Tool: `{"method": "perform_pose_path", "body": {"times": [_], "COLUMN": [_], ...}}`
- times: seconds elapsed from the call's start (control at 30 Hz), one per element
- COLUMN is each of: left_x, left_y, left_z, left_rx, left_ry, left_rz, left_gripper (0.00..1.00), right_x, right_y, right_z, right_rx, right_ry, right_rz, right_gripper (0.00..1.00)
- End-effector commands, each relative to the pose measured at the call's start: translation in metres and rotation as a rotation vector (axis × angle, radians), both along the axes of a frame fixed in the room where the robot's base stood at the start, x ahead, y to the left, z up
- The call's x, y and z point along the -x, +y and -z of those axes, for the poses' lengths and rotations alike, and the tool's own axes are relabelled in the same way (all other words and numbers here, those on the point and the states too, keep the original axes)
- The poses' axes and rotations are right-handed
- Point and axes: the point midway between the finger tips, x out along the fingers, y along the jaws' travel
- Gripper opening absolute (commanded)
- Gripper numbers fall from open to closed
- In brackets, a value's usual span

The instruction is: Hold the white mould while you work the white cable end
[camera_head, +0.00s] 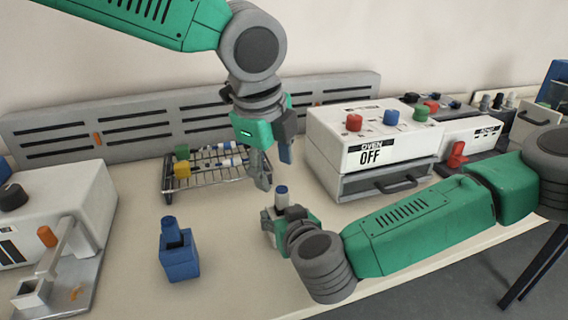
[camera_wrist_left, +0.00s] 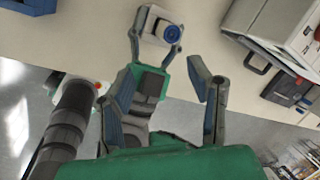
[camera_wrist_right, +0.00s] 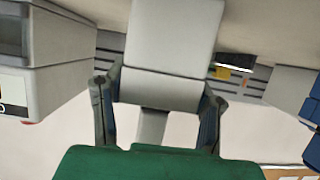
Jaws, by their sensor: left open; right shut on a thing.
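My right gripper (camera_head: 281,212) is shut on the white mould (camera_wrist_right: 165,85). In the left wrist view the mould (camera_wrist_left: 157,28) sits between the right fingertips, with a round blue end (camera_wrist_left: 171,33) facing the camera. In the head view a small pale cylinder with a blue top (camera_head: 281,194) stands up between the right fingers; I cannot tell whether it is the white cable end. My left gripper (camera_head: 263,175) is open and empty, pointing down just above and left of that blue top, apart from it. It also shows in the left wrist view (camera_wrist_left: 155,80).
A wire rack (camera_head: 210,185) with several blue-and-white pieces stands behind. A white oven (camera_head: 345,145) reading OFF stands right. A blue holder (camera_head: 179,262) stands at front left, near a white machine (camera_head: 75,215) with a lever. The table between is clear.

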Motion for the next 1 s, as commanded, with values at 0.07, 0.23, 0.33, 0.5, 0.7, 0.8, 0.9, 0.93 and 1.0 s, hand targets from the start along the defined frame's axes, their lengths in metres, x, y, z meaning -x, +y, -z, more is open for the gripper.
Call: {"method": "perform_pose_path", "body": {"times": [0.07,0.23,0.33,0.5,0.7,0.8,0.9,0.93,1.0], "left_x": [0.0,-0.001,-0.001,-0.004,-0.015,-0.022,-0.029,-0.031,-0.035], "left_y": [-0.005,-0.01,-0.013,-0.016,-0.012,-0.009,-0.007,-0.006,-0.004], "left_z": [-0.003,-0.008,-0.01,-0.002,0.028,0.047,0.064,0.069,0.079], "left_rx": [-0.123,-0.321,-0.387,-0.423,-0.422,-0.42,-0.419,-0.419,-0.418], "left_ry": [-0.05,-0.108,-0.119,-0.121,-0.119,-0.119,-0.119,-0.12,-0.12], "left_rz": [0.167,0.431,0.515,0.558,0.558,0.557,0.556,0.557,0.556], "left_gripper": [0.47,0.47,0.47,0.47,0.47,0.47,0.47,0.47,0.47], "right_x": [0.001,0.001,0.001,0.0,0.0,0.0,0.0,0.0,0.0], "right_y": [0.002,0.005,0.004,0.001,0.001,0.001,0.001,0.001,0.002], "right_z": [0.001,0.001,0.001,0.001,0.001,0.001,0.001,0.001,0.001], "right_rx": [0.001,0.005,0.003,0.001,0.0,0.001,0.001,0.001,0.002], "right_ry": [0.002,0.003,0.002,0.002,0.001,0.002,0.002,0.002,0.001], "right_rz": [0.0,-0.002,-0.002,-0.001,0.0,0.0,0.0,0.0,-0.001], "right_gripper": [0.0,0.0,0.0,0.0,0.0,0.0,0.0,0.0,0.0]}}
